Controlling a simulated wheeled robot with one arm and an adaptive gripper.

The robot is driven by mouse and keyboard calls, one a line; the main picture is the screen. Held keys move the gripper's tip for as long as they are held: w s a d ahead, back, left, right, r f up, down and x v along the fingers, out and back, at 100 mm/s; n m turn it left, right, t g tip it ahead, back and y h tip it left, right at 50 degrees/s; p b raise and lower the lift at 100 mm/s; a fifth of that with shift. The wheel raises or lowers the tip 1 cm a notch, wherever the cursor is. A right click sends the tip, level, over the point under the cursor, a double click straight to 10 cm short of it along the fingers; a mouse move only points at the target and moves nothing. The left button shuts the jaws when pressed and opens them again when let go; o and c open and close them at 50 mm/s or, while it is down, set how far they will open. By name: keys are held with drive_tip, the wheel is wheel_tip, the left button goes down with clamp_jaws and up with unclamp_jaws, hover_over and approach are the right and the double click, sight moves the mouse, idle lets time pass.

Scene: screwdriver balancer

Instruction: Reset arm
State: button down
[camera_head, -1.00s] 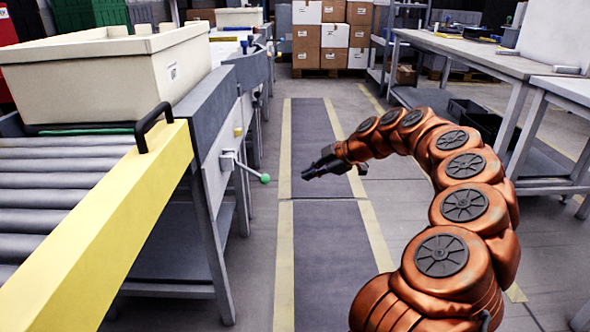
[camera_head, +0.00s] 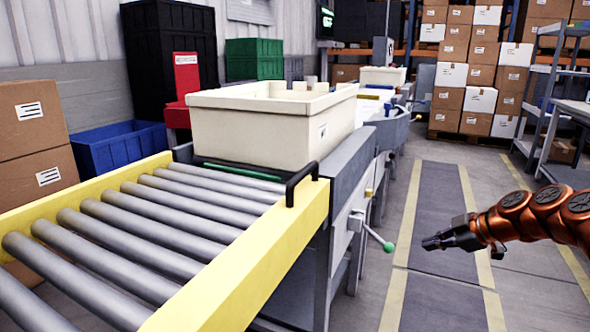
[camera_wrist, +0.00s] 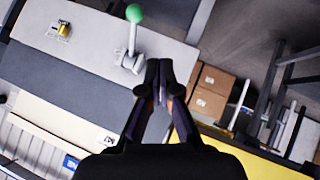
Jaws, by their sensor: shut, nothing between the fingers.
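My gripper (camera_head: 432,243) is at the right of the head view, at the end of my copper-coloured arm. It points left and hangs over the floor aisle, apart from the conveyor. In the wrist view my gripper (camera_wrist: 159,80) shows its two dark fingers closed together with nothing between them. The lever with a green knob (camera_head: 388,247) on the conveyor's side stands to the left of my gripper. The green knob (camera_wrist: 134,13) also shows at the top of the wrist view.
A roller conveyor with a yellow side rail (camera_head: 250,265) fills the left, with a large cream bin (camera_head: 250,135) at its far end. A blue crate (camera_head: 118,147) and cardboard boxes (camera_head: 33,120) stand behind it. Stacked boxes (camera_head: 480,75) are at the back. The aisle floor (camera_head: 435,200) is clear.

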drive_tip(key=s+a+r+m+g+h+p, duration=0.1)
drive_tip(key=s+a+r+m+g+p, duration=0.1)
drive_tip(key=s+a+r+p, duration=0.65)
drive_tip(key=s+a+r+m+g+p, duration=0.1)
drive_tip(key=s+a+r+g+p, duration=0.2)
drive_tip(key=s+a+r+p, duration=0.55)
drive_tip(key=s+r+m+g+h+p, duration=0.2)
drive_tip(key=s+r+m+p, duration=0.4)
drive_tip(key=s+p, duration=0.4)
drive_tip(key=s+a+r+m+g+h+p, duration=0.1)
drive_tip(key=s+r+m+g+h+p, duration=0.1)
drive_tip(key=s+r+m+p, duration=0.3)
drive_tip(key=s+r+h+p, duration=0.1)
drive_tip(key=s+r+p, duration=0.2)
drive_tip(key=s+p, duration=0.3)
drive_tip(key=shift+s+a+r+m, duration=0.2)
drive_tip(key=shift+s+r+m, duration=0.2)
drive_tip(key=shift+s, duration=0.7)
